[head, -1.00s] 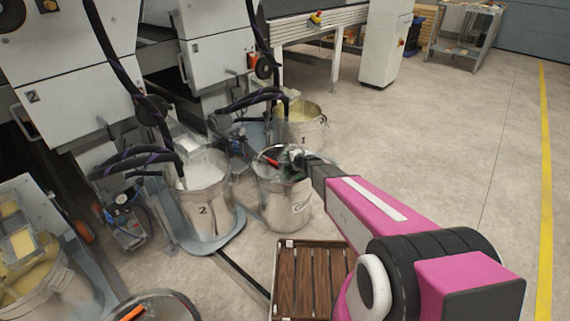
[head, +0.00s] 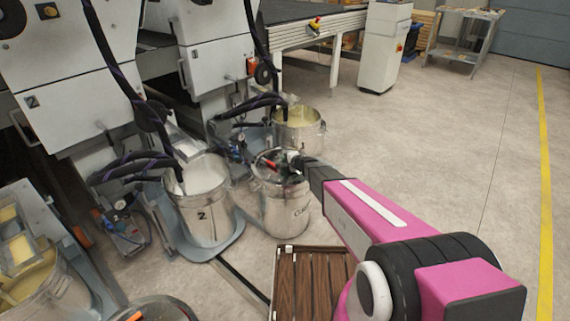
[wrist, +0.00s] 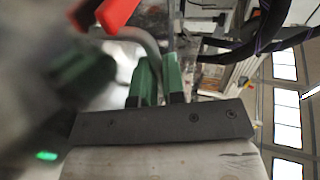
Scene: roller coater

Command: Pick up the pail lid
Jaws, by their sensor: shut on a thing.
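The pail lid (head: 266,179) is a round metallic lid with a red grip on top. In the head view it sits at the top of a metal pail (head: 284,211) in the middle. My gripper (head: 283,166) is at the lid's top. In the wrist view its green fingers (wrist: 158,82) are closed around a grey metal part of the lid, with the red grip (wrist: 118,12) beside them. The exact contact is partly hidden and blurred. I cannot tell whether the lid is clear of the pail's rim.
An open pail marked 2 (head: 203,216) with pale contents stands left, and a pail with yellowish contents (head: 299,134) stands behind. Black hoses (head: 125,165) hang nearby. A slatted wooden pallet (head: 308,283) lies in front. The floor at right (head: 440,165) is clear.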

